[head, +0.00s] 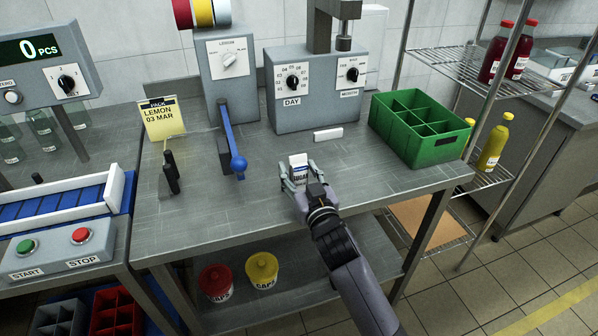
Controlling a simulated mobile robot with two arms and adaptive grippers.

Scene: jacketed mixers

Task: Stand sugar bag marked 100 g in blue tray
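My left gripper is out of view. I see no tray that is clearly blue.
A green divided crate (416,127) stands at the table's right. A small white block (328,134) lies behind the bag.

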